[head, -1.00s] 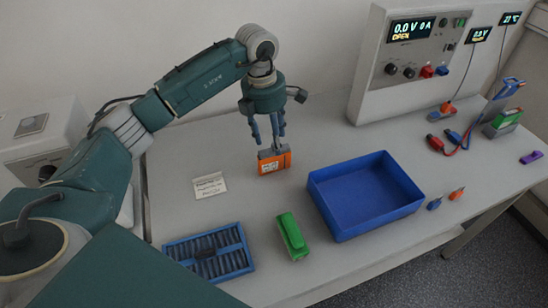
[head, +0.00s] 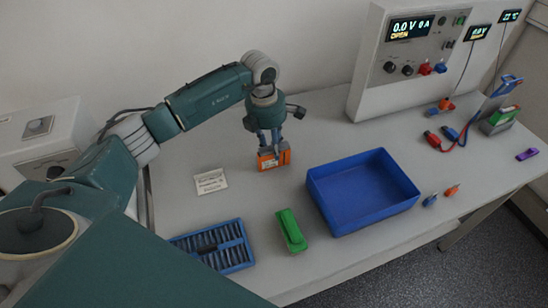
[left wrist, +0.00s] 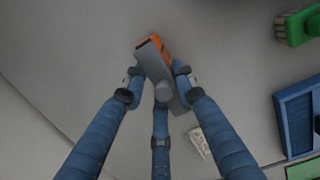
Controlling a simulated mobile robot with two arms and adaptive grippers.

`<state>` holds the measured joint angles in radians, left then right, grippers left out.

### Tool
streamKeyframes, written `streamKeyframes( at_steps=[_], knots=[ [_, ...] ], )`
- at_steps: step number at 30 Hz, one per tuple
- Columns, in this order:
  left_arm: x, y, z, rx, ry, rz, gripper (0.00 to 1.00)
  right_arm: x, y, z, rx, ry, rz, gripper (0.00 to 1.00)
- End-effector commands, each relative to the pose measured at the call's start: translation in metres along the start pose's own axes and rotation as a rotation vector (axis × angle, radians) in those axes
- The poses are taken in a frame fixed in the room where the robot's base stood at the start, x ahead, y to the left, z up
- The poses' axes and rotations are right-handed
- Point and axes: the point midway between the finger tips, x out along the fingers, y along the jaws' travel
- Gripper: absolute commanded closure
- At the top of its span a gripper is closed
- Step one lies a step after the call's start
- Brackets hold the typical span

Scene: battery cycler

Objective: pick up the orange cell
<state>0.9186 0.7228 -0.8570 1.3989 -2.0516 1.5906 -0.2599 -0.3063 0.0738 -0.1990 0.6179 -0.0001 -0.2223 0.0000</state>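The orange cell (head: 274,159) is a boxy orange block with a grey part and a pale label, standing upright on the grey table. In the left wrist view the cell (left wrist: 161,60) shows its grey top and an orange edge. My left gripper (head: 270,145) is directly above it, fingers pointing down and reaching the cell's top. In the left wrist view the blue fingers of the left gripper (left wrist: 157,78) lie around the cell, tips close to its sides. Whether they press on it I cannot tell. My right gripper is not in view.
A white label card (head: 210,181) lies left of the cell. A blue bin (head: 398,205) stands to the right. The cycler (head: 405,70) stands at the back right.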

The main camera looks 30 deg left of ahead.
Motion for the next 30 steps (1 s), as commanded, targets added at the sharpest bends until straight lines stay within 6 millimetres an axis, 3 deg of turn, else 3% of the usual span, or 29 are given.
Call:
streamKeyframes(
  at_steps=[11, 17, 23, 30],
  knots=[
    [-0.004, 0.001, 0.001, 0.000, -0.004, 0.002, 1.00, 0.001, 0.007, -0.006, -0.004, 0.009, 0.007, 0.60],
    [-0.020, 0.002, 0.004, -0.001, -0.006, 0.004, 1.00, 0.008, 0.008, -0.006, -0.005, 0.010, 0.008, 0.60],
    [-0.058, 0.002, 0.009, 0.000, -0.008, 0.006, 1.00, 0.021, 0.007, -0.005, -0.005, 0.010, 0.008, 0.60],
    [-0.119, 0.001, 0.016, 0.000, -0.008, 0.005, 1.00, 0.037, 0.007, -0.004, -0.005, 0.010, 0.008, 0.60]
  ],
)
